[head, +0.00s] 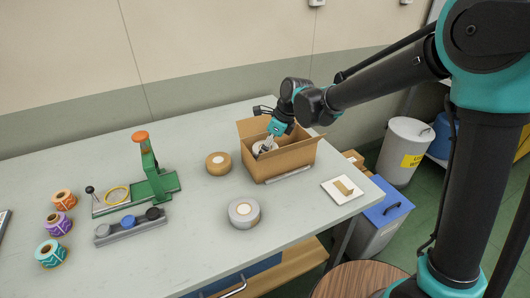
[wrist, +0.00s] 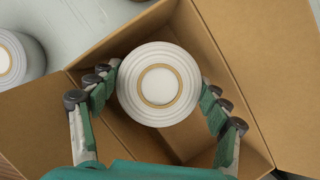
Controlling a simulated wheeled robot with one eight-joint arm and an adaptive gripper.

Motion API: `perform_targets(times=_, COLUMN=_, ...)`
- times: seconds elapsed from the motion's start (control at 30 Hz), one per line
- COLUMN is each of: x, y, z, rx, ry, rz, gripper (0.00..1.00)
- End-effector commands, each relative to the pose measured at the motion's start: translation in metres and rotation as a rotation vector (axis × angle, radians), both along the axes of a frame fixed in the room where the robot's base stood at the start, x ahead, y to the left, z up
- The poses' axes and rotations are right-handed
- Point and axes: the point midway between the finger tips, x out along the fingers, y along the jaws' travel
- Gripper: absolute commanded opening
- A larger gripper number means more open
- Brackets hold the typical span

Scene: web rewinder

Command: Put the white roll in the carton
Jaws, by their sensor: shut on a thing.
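The white roll (wrist: 160,108) is between the fingers of my gripper (wrist: 158,98), held inside the opening of the carton. My gripper is shut on it, with fingers at its left and right sides. The carton (head: 285,165) is an open brown box with its flaps spread; it fills much of the wrist view (wrist: 240,65). In the head view my gripper (head: 266,146) reaches down into the carton, and a bit of the white roll (head: 257,147) shows beside the fingers. I cannot tell whether the roll touches the carton's floor.
A tan roll (head: 218,163) and a grey-white roll (head: 243,212) stand left of the carton. A green hand press (head: 150,175), a rack with knobs (head: 130,228) and coloured rolls (head: 57,224) are farther left. A white card (head: 343,190) lies at right.

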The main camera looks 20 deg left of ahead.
Motion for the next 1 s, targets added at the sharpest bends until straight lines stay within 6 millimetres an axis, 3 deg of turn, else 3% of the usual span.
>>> perform_targets(times=0.13, x=0.0, y=0.0, z=-0.015, rx=0.0, ry=0.0, rz=0.0, gripper=0.41)
perform_targets(times=0.9, x=0.0, y=0.0, z=-0.027, rx=0.0, ry=0.0, rz=0.0, gripper=0.41)
perform_targets(times=0.93, x=0.0, y=0.0, z=-0.027, rx=0.0, ry=0.0, rz=0.0, gripper=0.8)
perform_targets(times=1.0, x=0.0, y=0.0, z=-0.027, rx=0.0, ry=0.0, rz=0.0, gripper=0.85)
